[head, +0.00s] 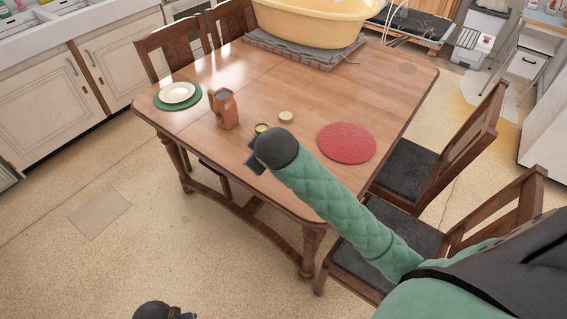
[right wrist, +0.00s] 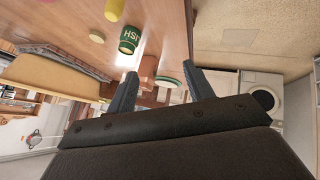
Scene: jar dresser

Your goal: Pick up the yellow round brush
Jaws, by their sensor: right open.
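A small yellow rounded object (right wrist: 113,10), which looks like the yellow round brush, is at the top edge of the right wrist view. It lies on the table, cut off by the frame, and I cannot pick it out in the head view. My right gripper (right wrist: 160,88) is open and empty, with its two fingers apart. In the head view the right gripper (head: 255,161) is at the table's near edge, partly hidden by the wrist. At the bottom edge of the head view only a dark bit of my left gripper (head: 184,315) shows.
A green labelled tin (right wrist: 129,40), also in the head view (head: 261,129), stands near a cream disc (head: 286,117). An orange-brown mug (head: 226,110), a plate (head: 177,92) and a red round mat (head: 346,143) are on the table (head: 280,82). A yellow tub (head: 305,22) stands at the back.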

